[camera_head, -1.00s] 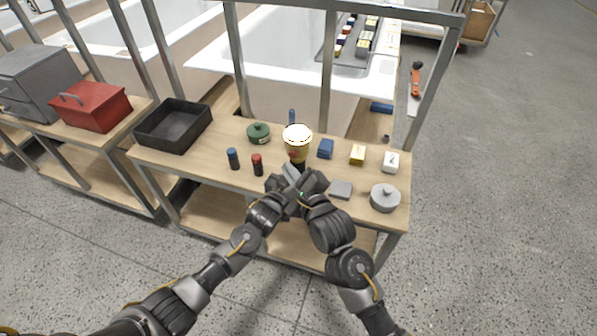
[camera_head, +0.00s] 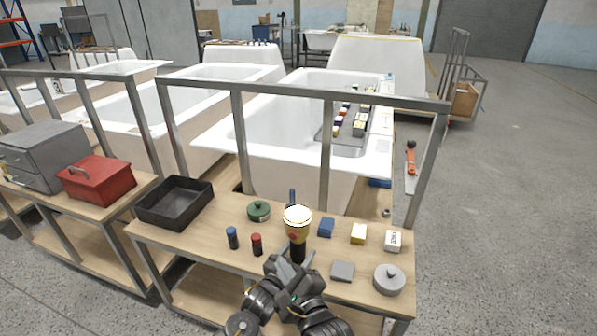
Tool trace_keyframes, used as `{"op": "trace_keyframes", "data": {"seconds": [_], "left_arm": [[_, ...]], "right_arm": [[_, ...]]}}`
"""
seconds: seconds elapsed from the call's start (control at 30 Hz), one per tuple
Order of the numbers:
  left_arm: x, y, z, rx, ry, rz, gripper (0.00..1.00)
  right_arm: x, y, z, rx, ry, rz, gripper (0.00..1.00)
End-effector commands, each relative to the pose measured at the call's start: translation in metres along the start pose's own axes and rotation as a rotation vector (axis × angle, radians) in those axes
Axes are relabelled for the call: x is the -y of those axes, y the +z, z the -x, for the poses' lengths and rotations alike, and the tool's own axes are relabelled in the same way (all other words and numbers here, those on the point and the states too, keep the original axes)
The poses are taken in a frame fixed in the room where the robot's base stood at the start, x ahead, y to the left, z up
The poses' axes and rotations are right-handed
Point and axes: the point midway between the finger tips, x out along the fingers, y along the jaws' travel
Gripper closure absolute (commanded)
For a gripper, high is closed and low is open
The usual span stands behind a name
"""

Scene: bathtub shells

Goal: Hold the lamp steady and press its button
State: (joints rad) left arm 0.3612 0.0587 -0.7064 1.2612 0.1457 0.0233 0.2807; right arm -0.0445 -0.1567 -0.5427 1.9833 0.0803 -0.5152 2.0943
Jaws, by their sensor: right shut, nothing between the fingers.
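The lamp (camera_head: 298,222) stands upright on the wooden workbench, with a pale bright round top, a yellow body with a red patch, and a dark narrow lower part. My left gripper (camera_head: 286,264) is at the near side of the lamp's lower part; whether its fingers close around it is hidden. My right gripper (camera_head: 309,261) is just right of it, also close to the lower part, shut and empty. The two grippers almost touch and overlap in view. I cannot make out the lamp's button.
Metal frame posts and bathtubs stand behind.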

Motion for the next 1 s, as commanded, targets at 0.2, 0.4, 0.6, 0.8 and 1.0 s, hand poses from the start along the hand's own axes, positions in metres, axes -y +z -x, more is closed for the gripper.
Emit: {"op": "trace_keyframes", "data": {"seconds": [0.2, 0.4, 0.6, 0.8, 1.0], "left_arm": [[0.0, 0.0, 0.0, 0.0, 0.0, 0.0, 0.34], [0.0, 0.001, 0.007, 0.0, 0.0, 0.0, 0.34], [0.0, 0.001, 0.043, 0.001, 0.0, 0.002, 0.34], [0.0, 0.001, 0.085, 0.001, 0.0, 0.001, 0.34], [0.0, 0.001, 0.112, 0.0, 0.001, 0.0, 0.34]], "right_arm": [[0.0, 0.0, 0.0, 0.0, 0.0, 0.0, 1.0], [0.0, 0.0, 0.0, 0.0, 0.0, 0.0, 1.0], [0.0, 0.0, 0.0, 0.0, 0.0, 0.0, 1.0], [0.0, 0.0, 0.0, 0.0, 0.0, 0.0, 1.0], [0.0, 0.0, 0.0, 0.0, 0.0, 0.0, 1.0]]}}
